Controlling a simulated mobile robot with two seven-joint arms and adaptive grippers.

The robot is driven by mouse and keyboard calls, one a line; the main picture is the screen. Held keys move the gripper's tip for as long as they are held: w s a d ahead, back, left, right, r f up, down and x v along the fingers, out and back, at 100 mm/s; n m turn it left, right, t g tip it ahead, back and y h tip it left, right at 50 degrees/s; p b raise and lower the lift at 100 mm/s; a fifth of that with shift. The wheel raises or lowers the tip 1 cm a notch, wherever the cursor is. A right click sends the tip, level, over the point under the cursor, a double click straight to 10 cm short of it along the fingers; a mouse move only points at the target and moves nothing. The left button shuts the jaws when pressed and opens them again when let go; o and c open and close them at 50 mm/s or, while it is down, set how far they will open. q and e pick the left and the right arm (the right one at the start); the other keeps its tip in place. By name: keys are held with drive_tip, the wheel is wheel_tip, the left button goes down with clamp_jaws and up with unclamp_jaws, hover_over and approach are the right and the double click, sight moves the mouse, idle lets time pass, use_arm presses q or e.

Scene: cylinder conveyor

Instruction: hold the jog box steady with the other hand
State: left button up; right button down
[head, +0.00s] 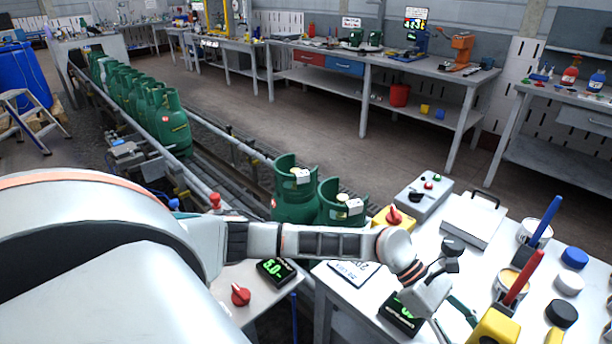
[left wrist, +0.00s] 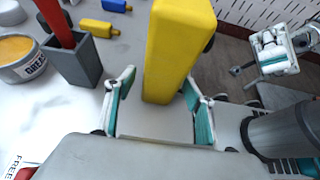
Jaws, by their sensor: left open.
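A tall yellow box (left wrist: 178,45), which I take for the jog box, stands on the white bench; part of it shows at the lower edge of the head view (head: 497,326). My left gripper (left wrist: 160,100) is open, its teal-padded fingers on either side of the yellow box's near end. I see no clear grip on it. In the head view my left gripper (head: 458,310) is low over the bench, left of the yellow box. A white jointed mechanism (left wrist: 275,52) at the upper right of the left wrist view may be my right gripper; its jaws are unclear.
A grey holder (left wrist: 75,65) with a red-handled tool and a round tin (left wrist: 22,62) stand near the yellow box. A grey button box (head: 423,193) and white case (head: 470,220) lie farther back. Green cylinders (head: 295,200) stand on the conveyor beyond my arm.

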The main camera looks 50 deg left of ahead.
use_arm(q)
drive_tip(key=v, duration=1)
drive_tip(key=shift+a+r, duration=0.2)
drive_tip(key=shift+a, duration=0.15)
